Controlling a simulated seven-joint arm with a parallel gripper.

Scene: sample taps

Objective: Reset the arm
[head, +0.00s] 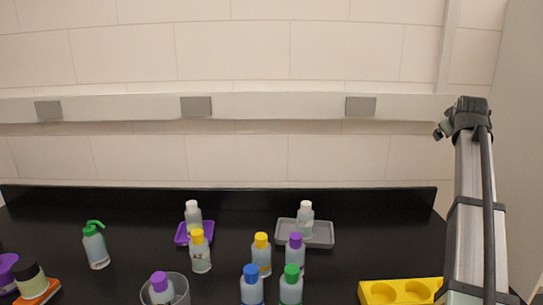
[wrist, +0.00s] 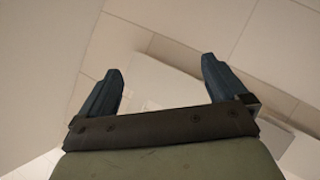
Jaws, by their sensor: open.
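My gripper (wrist: 161,64) shows in the wrist view with its two dark blue fingers wide apart. It is open and nothing is between the fingers. Behind them are only pale tiled surfaces, with no bottle or worktop in that view. I cannot make out the gripper's fingers in the head view.
The black worktop (head: 135,230) holds several capped bottles, a green wash bottle (head: 95,247), a purple tray (head: 181,236), a grey tray (head: 325,236), a clear beaker (head: 184,293) and a yellow block with round holes (head: 373,292). A pale rail (head: 270,106) crosses the wall behind.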

